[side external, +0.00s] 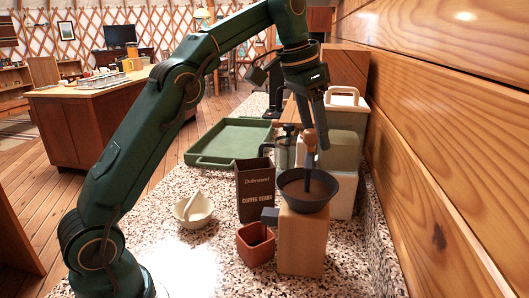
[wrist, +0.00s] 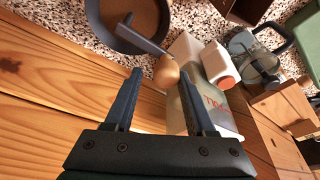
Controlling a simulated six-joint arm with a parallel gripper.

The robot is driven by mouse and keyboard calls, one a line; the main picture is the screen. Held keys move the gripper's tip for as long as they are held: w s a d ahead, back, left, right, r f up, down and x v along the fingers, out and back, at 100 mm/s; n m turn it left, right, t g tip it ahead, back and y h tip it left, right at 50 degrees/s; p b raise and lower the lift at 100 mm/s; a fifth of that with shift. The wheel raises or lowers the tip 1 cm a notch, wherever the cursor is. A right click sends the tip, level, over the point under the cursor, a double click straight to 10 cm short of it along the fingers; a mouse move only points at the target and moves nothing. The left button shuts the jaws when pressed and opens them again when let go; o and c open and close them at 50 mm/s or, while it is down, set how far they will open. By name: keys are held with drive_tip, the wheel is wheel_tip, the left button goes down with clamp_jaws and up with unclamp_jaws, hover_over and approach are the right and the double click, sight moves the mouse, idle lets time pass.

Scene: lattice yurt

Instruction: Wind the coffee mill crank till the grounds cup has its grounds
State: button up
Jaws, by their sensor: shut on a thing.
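The coffee mill (side external: 302,243) stands on the speckled counter, with a wooden body and a dark bowl-shaped hopper (side external: 328,200) holding brown contents. Its crank rises from the hopper to a wooden knob (side external: 310,141). In the wrist view the crank arm (wrist: 146,42) runs from the hopper (wrist: 98,25) to the round knob (wrist: 166,71).
A dark coffee beans bag (side external: 254,190) stands behind the cup. A white bowl (side external: 193,212) sits to the left and a green tray (side external: 230,138) behind. A glass press (side external: 284,150) and pale containers (side external: 342,150) crowd behind the mill; a wooden wall (side external: 450,130) bounds the right.

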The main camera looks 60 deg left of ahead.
drive_tip(key=o, duration=0.6)
drive_tip(key=shift+d, duration=0.95)
drive_tip(key=shift+d, duration=0.1)
drive_tip(key=shift+o, duration=0.6)
drive_tip(key=shift+s+d, duration=0.2)
drive_tip(key=shift+d, duration=0.15)
drive_tip(key=shift+s+d, duration=0.35)
drive_tip(key=shift+d, duration=0.5)
drive_tip(key=shift+s+d, duration=0.1)
drive_tip(key=shift+d, duration=0.1)
drive_tip(key=shift+c, duration=1.2)
drive_tip(key=c, duration=0.9)
drive_tip(key=shift+s+d, duration=0.65)
drive_tip(key=shift+s, duration=0.1)
clamp_jaws()
drive_tip(key=shift+s+d, duration=0.35)
drive_tip(key=shift+s, duration=0.05)
